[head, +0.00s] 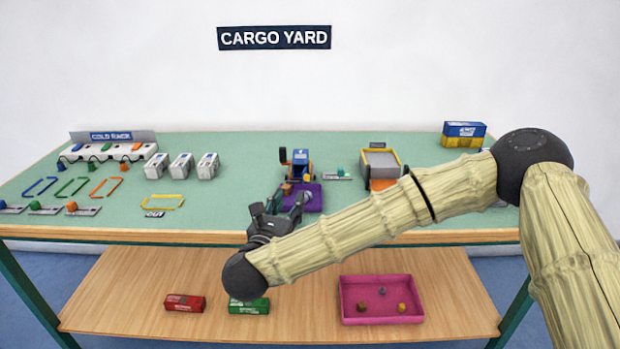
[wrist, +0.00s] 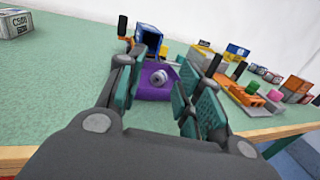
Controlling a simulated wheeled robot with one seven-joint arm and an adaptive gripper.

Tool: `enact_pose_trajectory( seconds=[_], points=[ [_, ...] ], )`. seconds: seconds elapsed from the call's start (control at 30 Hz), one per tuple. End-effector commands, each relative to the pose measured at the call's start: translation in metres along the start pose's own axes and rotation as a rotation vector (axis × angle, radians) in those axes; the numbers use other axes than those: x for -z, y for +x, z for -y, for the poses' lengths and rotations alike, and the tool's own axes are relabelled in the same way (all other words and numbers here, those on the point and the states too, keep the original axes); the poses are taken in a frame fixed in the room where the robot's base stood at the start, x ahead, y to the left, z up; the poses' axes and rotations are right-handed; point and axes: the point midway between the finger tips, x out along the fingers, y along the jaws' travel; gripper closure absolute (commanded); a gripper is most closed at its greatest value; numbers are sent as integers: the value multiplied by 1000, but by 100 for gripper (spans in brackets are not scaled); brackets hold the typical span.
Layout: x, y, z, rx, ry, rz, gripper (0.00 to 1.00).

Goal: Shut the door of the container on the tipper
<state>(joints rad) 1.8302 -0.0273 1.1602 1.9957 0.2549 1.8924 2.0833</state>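The blue container (head: 301,157) sits on the tipper (head: 297,173), just beyond a purple tray (head: 312,200). In the wrist view the container (wrist: 150,35) shows a dark open end facing me. I cannot clearly make out the door. A dark upright piece (head: 282,154) stands left of the container; I cannot tell whether it is part of the door or a lever. My gripper (head: 283,202) is near the table's front edge, at the tray's left. In the wrist view my gripper (wrist: 165,75) has its fingers spread, with nothing held between them.
A grey-white cylinder (wrist: 158,78) lies in the purple tray. An orange-framed bin (head: 380,160) stands to the right, and white boxes (head: 182,166) to the left. Stacked blue and yellow containers (head: 463,133) are at the back right. Open green surface lies left of my gripper.

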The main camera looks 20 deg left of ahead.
Motion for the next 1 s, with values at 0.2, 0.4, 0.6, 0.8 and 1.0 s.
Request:
enact_pose_trajectory(
  seconds=[0.2, 0.4, 0.6, 0.8, 1.0],
  points=[
    [1, 28, 13, 19, -3, 0, 64],
    [1, 62, 16, 24, -3, 1, 64],
    [1, 90, 16, 22, -2, 0, 64],
    [1, 106, 16, 20, -3, 0, 64],
    [1, 110, 14, 17, -3, -1, 64]
  ],
)
